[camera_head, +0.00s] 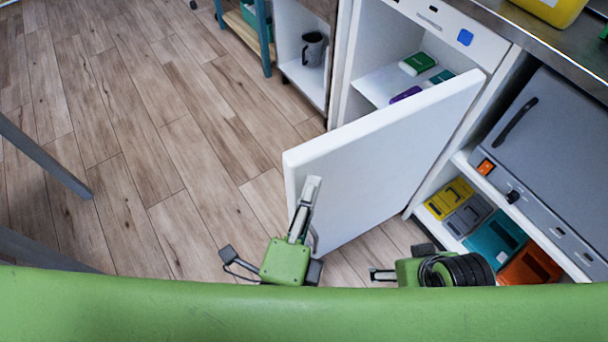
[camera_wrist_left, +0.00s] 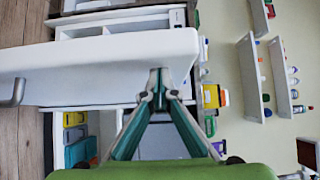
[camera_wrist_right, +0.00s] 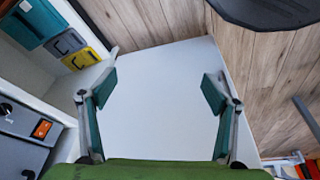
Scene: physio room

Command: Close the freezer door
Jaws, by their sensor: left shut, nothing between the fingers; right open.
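The white freezer door (camera_head: 385,165) stands open, swung out from the white freezer (camera_head: 430,20). Boxes lie on the shelf inside. My left gripper (camera_head: 312,182) is shut and empty, its tips by the door's free edge. In the left wrist view its closed tips (camera_wrist_left: 158,78) overlap the door (camera_wrist_left: 90,65); I cannot tell if they touch. The grey handle (camera_wrist_left: 16,92) shows at the left there. My right gripper (camera_head: 378,275) is low in front of the door, mostly hidden by my body. In the right wrist view it is open (camera_wrist_right: 155,92), with the door face (camera_wrist_right: 160,115) beyond its fingers.
A grey appliance (camera_head: 550,140) stands in the right unit, above yellow, grey, teal and orange bins (camera_head: 495,238). A shelf with a dark mug (camera_head: 313,48) is left of the freezer. The wooden floor (camera_head: 140,130) left of the door is clear, with grey legs (camera_head: 45,160) farther left.

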